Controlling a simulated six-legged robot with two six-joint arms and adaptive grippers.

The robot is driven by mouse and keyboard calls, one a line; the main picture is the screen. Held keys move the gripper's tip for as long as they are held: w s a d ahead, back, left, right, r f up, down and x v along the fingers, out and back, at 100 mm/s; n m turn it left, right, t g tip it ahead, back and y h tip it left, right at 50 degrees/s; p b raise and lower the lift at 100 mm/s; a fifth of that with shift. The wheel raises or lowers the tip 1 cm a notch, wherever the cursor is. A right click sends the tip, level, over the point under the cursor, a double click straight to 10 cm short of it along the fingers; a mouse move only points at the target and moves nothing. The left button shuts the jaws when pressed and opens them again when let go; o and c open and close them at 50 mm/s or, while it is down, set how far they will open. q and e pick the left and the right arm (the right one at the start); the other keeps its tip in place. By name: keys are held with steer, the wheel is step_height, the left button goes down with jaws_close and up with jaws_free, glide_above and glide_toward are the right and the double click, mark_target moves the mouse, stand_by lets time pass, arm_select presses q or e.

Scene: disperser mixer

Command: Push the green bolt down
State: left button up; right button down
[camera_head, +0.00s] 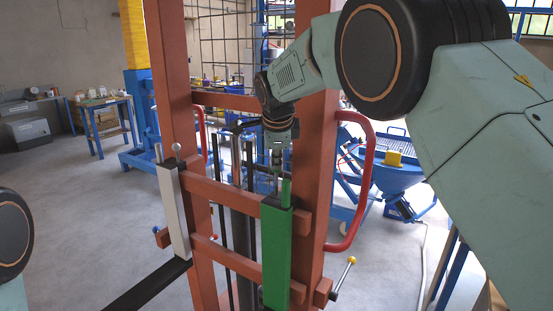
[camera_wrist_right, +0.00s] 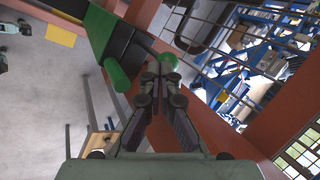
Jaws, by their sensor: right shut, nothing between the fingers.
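The green bolt (camera_head: 286,192) stands upright out of the top of a green block (camera_head: 277,250) on the red-brown frame. My right gripper (camera_head: 276,167) points down just above and slightly left of the bolt in the head view. Its fingers are shut with nothing between them. In the right wrist view the shut fingertips (camera_wrist_right: 160,62) overlap a round green piece (camera_wrist_right: 171,60); whether they touch it I cannot tell. Another green cylinder (camera_wrist_right: 116,75) shows to their left, beside the green block (camera_wrist_right: 99,28). My left gripper is out of view.
The red-brown frame's uprights (camera_head: 317,150) and crossbars (camera_head: 228,196) surround the work spot. A grey-white block (camera_head: 173,212) with a bolt stands at left. A red curved handle (camera_head: 367,190) and a yellow-knobbed lever (camera_head: 345,274) stick out at right.

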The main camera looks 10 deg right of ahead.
steer(key=shift+s+a+r, duration=0.1)
steer(key=shift+a, duration=0.05)
steer(key=f, duration=0.1)
steer(key=f+b, duration=0.1)
steer(key=f, duration=0.1)
steer(key=shift+s+d+f, duration=0.1)
steer(key=shift+s+d, duration=0.1)
steer(key=shift+d, duration=0.05)
steer(key=shift+w, duration=0.15)
steer(key=shift+a, duration=0.2)
steer(key=shift+d+r, duration=0.2)
steer(key=shift+r, duration=0.05)
